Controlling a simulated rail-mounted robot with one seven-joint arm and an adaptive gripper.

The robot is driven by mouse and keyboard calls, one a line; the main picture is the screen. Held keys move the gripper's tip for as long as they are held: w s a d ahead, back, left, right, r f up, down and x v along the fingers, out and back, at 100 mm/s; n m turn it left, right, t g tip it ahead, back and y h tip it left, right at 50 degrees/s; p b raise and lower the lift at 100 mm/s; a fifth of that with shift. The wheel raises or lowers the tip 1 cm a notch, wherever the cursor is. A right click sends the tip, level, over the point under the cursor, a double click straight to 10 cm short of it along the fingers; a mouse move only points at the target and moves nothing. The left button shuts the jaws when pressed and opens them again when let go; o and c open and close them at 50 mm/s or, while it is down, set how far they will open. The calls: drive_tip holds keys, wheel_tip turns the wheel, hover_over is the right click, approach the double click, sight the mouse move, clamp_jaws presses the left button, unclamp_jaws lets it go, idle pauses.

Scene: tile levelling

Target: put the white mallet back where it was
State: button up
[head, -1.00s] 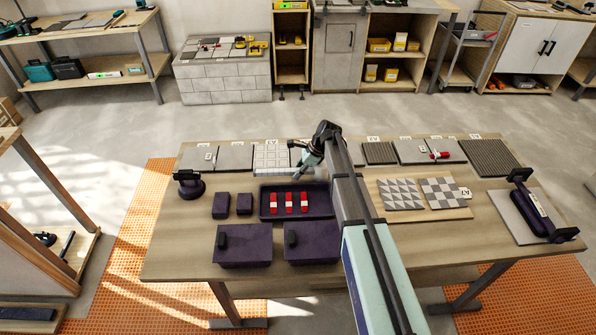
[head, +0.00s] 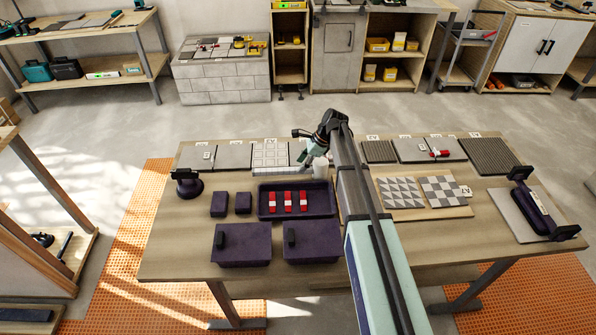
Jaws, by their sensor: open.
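A small white upright shape (head: 320,169) stands on the table at the back middle, just left of my arm; it looks like the white mallet's head, but its handle is not clear. My gripper (head: 309,163) is open, just left of and slightly above this white shape. It appears apart from it, though the arm hides part of the area and contact is hard to judge.
The wooden table (head: 160,245) holds a white gridded tile (head: 270,156) left of my gripper and a dark tray (head: 265,212) with red-and-white pieces in front. Grey tiles line the back edge. Two dark purple boxes (head: 243,252) stand near the front.

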drive_tip(key=b+v, duration=0.1)
drive_tip(key=v, duration=0.7)
drive_tip(key=shift+b, duration=0.4)
drive_tip(key=shift+f, duration=0.1)
